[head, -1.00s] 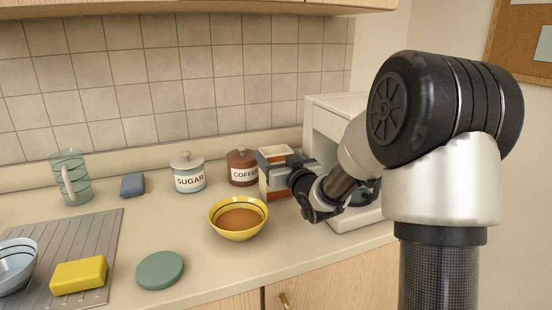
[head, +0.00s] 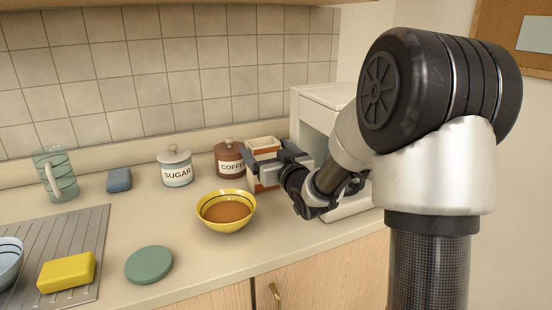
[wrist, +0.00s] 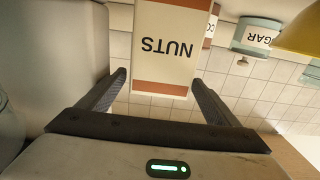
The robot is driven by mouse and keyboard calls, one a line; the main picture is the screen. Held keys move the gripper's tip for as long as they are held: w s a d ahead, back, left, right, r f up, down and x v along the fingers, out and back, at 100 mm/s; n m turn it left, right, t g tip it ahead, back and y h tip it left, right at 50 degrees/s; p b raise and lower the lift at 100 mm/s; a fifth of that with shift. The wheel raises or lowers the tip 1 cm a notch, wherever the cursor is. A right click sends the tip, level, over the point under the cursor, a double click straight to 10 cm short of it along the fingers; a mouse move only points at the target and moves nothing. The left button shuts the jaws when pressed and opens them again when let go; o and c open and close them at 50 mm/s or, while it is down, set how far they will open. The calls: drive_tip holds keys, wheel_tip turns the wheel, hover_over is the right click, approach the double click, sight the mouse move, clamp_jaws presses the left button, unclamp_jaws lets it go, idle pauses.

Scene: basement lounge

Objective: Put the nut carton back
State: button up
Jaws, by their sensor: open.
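The nut carton (head: 263,145), white with orange-brown bands, stands open-topped on the counter beside the coffee jar. In the wrist view the carton (wrist: 166,45) appears upside down with "NUTS" on its face. My gripper (head: 268,161) is open at the carton, and its fingers hide part of the carton's front in the head view. In the wrist view the fingers of my gripper (wrist: 160,75) are spread to either side of the carton's near end. I cannot tell whether either finger touches it.
The coffee jar (head: 228,158) is close left of the carton, then the sugar jar (head: 175,167). A yellow bowl (head: 227,212) stands in front. A white appliance (head: 318,97) stands just right. A green disc (head: 149,265) lies on clear counter at front left.

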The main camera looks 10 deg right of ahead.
drive_tip(key=s+d, duration=0.2)
drive_tip(key=s, duration=0.7)
drive_tip(key=shift+s+p, duration=0.3)
drive_tip(key=shift+p, duration=0.05)
drive_tip(key=s+r+g+h+p, duration=0.2)
drive_tip(key=s+r+g+h, duration=0.25)
drive_tip(key=s+r, duration=0.3)
drive_tip(key=s+a+f+m+g+y+b, duration=0.1)
drive_tip(key=s+f+g, duration=0.3)
drive_tip(key=s, duration=0.7)
drive_tip(key=s+a+f+m+g+b, duration=0.1)
drive_tip(key=s+a+f+g, duration=0.3)
drive_tip(key=s, duration=0.7)
wheel_tip(320, 180, up, 22)
drive_tip(key=d+p, duration=0.2)
drive_tip(key=p, duration=2.1)
drive_tip(key=shift+w+d+r, duration=0.15)
drive_tip(key=shift+w+d, duration=0.05)
drive_tip(key=shift+d, duration=0.05)
drive_tip(key=shift+t, duration=0.25)
